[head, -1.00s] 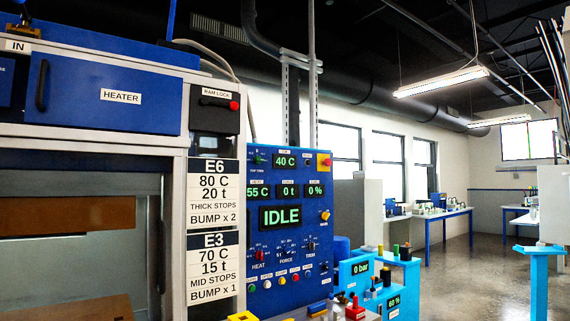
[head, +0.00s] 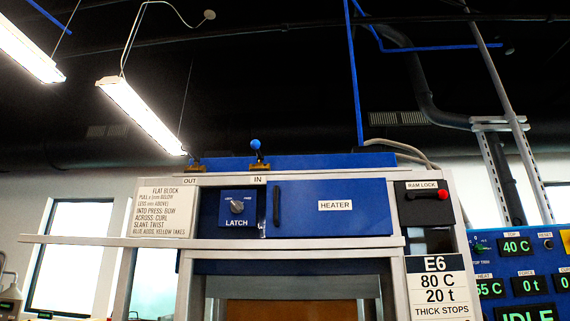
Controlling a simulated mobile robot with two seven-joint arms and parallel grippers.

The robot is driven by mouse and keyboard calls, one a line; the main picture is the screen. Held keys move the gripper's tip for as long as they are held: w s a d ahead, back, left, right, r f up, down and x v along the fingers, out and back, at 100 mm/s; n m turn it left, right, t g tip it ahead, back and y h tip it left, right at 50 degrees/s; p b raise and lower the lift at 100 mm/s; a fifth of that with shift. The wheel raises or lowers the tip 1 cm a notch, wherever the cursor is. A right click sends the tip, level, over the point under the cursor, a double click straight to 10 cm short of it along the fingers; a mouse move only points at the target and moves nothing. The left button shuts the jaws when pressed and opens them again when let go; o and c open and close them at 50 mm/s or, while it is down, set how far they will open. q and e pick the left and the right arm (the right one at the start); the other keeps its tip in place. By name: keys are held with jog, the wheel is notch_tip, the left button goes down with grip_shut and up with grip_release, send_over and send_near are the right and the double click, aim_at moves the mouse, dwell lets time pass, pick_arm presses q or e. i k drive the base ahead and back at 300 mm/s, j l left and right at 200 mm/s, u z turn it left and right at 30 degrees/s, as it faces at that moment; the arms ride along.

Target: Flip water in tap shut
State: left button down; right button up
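The tap above the IN label (head: 258,180) has a brass body (head: 259,167) and a lever that stands close to upright, with a blue ball knob (head: 256,144) on top. It sits on the top front edge of the blue-and-white press (head: 330,160). A second brass tap (head: 195,167) stands to its left above the OUT label (head: 190,181); its lever leans to the left and its tip is hard to make out against the dark ceiling. Neither of my grippers is in view, and nothing touches the taps.
Below the taps are a LATCH knob (head: 237,206), the blue HEATER door (head: 335,220) with a dark handle, and an instruction placard (head: 160,212). A RAM LOCK switch (head: 424,203) and a control panel (head: 520,275) stand to the right. The space above the taps looks clear.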

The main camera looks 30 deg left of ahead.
aim_at(255, 144)
jog(key=k+j, duration=0.4)
jog(key=j, duration=0.15)
jog(key=k+j, duration=0.4)
jog(key=j, duration=0.2)
